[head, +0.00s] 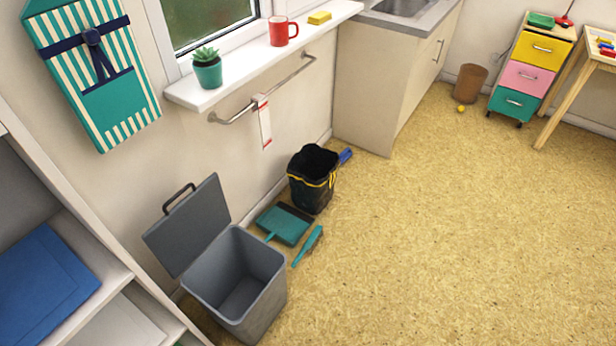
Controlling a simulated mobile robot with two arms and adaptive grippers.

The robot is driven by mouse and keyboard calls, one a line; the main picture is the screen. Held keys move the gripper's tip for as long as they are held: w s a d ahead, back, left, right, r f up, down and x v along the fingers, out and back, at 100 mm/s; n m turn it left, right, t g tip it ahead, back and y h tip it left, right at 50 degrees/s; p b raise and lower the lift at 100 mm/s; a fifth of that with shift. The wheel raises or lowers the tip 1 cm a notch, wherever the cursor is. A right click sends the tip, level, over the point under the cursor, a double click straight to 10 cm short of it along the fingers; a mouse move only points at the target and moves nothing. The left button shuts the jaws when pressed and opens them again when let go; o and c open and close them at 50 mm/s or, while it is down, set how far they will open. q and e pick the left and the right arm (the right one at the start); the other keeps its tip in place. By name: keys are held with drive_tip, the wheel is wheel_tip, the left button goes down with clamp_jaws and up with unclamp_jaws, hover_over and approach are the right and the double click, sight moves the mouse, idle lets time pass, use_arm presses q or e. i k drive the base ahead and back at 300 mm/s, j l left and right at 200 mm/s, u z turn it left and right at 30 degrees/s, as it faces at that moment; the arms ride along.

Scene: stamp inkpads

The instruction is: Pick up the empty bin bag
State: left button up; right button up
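A black bin bag (312,182) with a yellow band around its upper part stands upright and open-mouthed on the floor by the wall. Its inside is dark, and I cannot make out any contents. A grey bin (268,305) with its lid (188,225) swung open stands nearer, at the lower left. The bin's inside looks empty. Neither of my grippers shows in the head view.
A teal dustpan (283,225) and a teal brush (308,245) lie between bag and bin. A blue object (345,156) lies behind the bag. A rail (235,115) runs along the wall above. Shelves (85,255) stand at left. The floor (440,240) to the right is clear.

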sight(311, 172)
drive_tip(key=i+l+u, duration=0.15)
drive_tip(key=i+l, duration=0.2)
drive_tip(key=i+l+u, duration=0.15)
drive_tip(key=i+l, duration=0.2)
drive_tip(key=i+l+u, duration=0.15)
drive_tip(key=i+l, duration=0.2)
drive_tip(key=i+l+u, duration=0.15)
drive_tip(key=l, duration=0.35)
drive_tip(key=i+l+u, duration=0.15)
drive_tip(key=i+l, duration=0.25)
drive_tip(key=l, duration=0.1)
